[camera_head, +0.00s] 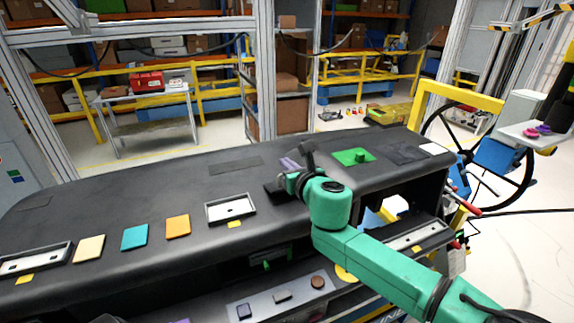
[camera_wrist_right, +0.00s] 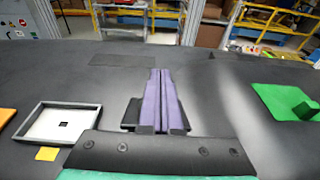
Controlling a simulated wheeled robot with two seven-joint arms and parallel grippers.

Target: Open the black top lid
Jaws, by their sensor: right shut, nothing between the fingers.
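The black dashboard (camera_head: 120,205) runs across the head view. A small black piece (camera_head: 273,188), which looks like the black top lid, lies beside my right gripper on the dashboard's top. In the wrist view its dark edges (camera_wrist_right: 130,116) show on both sides of the fingers, and its middle is hidden behind them. I cannot tell whether it is raised. My right gripper (camera_head: 289,163) is shut and empty, its purple fingers (camera_wrist_right: 157,98) together over the black piece. I cannot tell whether they touch it. My left gripper is not in view.
A white-rimmed frame (camera_head: 230,208) lies left of my right gripper, and a green plate with a knob (camera_head: 353,157) lies to its right. Orange (camera_head: 178,227), teal (camera_head: 134,237) and cream (camera_head: 89,249) tiles lie further left. A steering wheel (camera_head: 522,150) stands beyond the right end.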

